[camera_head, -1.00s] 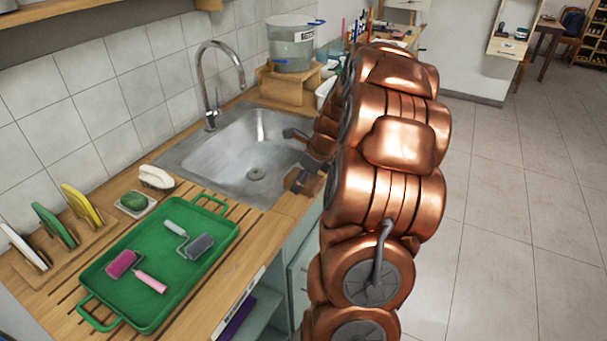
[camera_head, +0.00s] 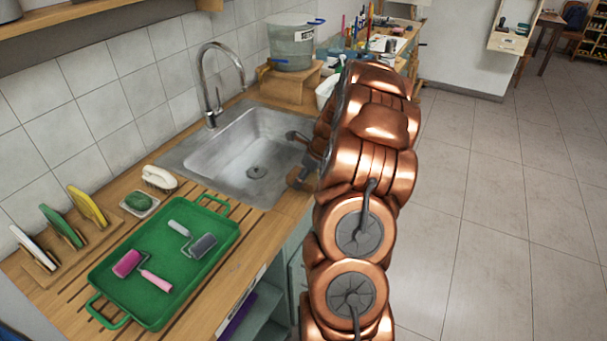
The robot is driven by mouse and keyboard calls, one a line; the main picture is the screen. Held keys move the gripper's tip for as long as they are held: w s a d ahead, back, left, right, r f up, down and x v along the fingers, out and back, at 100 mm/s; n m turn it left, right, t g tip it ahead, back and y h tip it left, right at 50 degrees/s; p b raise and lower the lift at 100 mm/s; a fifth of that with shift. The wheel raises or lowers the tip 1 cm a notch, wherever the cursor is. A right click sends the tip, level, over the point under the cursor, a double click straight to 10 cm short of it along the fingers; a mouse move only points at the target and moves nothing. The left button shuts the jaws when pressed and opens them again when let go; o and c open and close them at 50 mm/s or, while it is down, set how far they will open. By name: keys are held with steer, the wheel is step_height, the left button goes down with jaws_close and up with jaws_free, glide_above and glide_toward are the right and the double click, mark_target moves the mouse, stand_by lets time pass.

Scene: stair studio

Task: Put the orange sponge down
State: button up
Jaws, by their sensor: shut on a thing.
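My gripper (camera_head: 304,172) is at the right edge of the sink, largely hidden behind my copper arm. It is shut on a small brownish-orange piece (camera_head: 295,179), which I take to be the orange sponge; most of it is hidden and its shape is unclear. The piece shows over the sink's right rim. I cannot tell whether it touches the rim or the counter.
The steel sink (camera_head: 225,160) with its tap (camera_head: 213,80) is left of my gripper. A green tray (camera_head: 165,245) with two rollers lies on the wooden counter. A rack (camera_head: 80,238) holds white, green and yellow pieces. A brush (camera_head: 158,178) and green soap (camera_head: 138,202) are near the wall.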

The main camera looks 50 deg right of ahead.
steer(key=shift+f, duration=0.45)
steer(key=o, duration=1.1)
steer(key=shift+r, duration=0.5)
steer(key=b+v, duration=0.3)
steer(key=v, duration=0.7)
steer(key=shift+s+d+r+b, duration=0.1)
steer(key=shift+s+r+b, duration=0.1)
steer(key=shift+b, duration=0.15)
steer(key=shift+s+r, duration=0.2)
steer(key=shift+r, duration=0.45)
